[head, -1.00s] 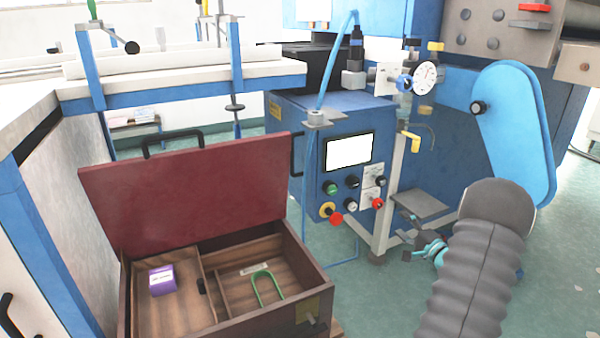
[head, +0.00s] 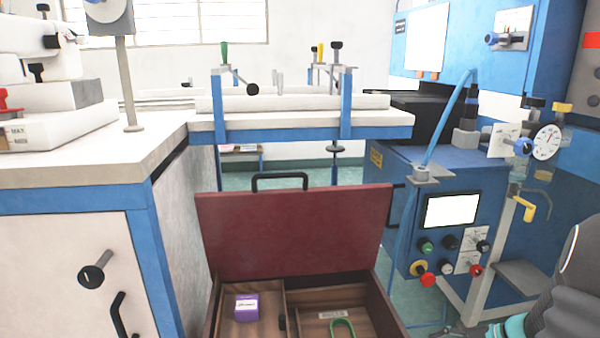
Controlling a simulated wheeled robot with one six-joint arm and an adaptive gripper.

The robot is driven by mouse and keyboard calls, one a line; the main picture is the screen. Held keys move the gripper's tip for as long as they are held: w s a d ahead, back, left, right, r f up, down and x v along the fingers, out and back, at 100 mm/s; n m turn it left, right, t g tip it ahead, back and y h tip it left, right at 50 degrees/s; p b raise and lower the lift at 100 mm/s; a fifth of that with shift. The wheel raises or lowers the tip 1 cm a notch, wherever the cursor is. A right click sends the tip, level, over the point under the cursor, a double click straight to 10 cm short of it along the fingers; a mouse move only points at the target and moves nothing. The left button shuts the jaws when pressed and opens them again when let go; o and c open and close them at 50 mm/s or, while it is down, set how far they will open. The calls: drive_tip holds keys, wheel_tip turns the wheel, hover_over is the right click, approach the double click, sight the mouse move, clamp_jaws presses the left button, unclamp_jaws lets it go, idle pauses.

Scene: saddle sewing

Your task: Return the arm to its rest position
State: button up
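My arm shows only in part at the lower right edge of the head view, as a grey ribbed sleeve with a teal piece beside it. My gripper is not clearly visible; its fingers are hidden or out of frame. An open wooden box (head: 393,300) with a raised red lid (head: 290,235) stands at the bottom middle. Inside it lie a small purple box (head: 246,308) in the left compartment and a green loop (head: 343,328) in the right one. My arm is to the right of the box, apart from it in the picture.
A blue machine with a control panel (head: 452,210) and a gauge (head: 547,142) stands at the right. A white-topped bench (head: 90,165) with a white and blue cabinet is at the left. A clamp table (head: 300,124) stands behind the box. Green floor shows between them.

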drive_tip(key=s+a+r+n+h+p, duration=0.2)
drive_tip(key=s+a+r+n, duration=0.2)
drive_tip(key=r, duration=0.5)
drive_tip(key=s+a+r+n+h+p, duration=0.3)
drive_tip(key=s+a+r+n, duration=0.2)
drive_tip(key=a+r, duration=0.4)
drive_tip(key=s+a+r+n+h+p, duration=0.2)
drive_tip(key=s+a+r+n+p, duration=0.1)
drive_tip(key=s+a+r, duration=0.4)
wheel_tip(320, 180, up, 3)
drive_tip(key=shift+f+n+h, duration=0.15)
drive_tip(key=shift+n+h, duration=0.15)
drive_tip(key=shift+n, duration=0.5)
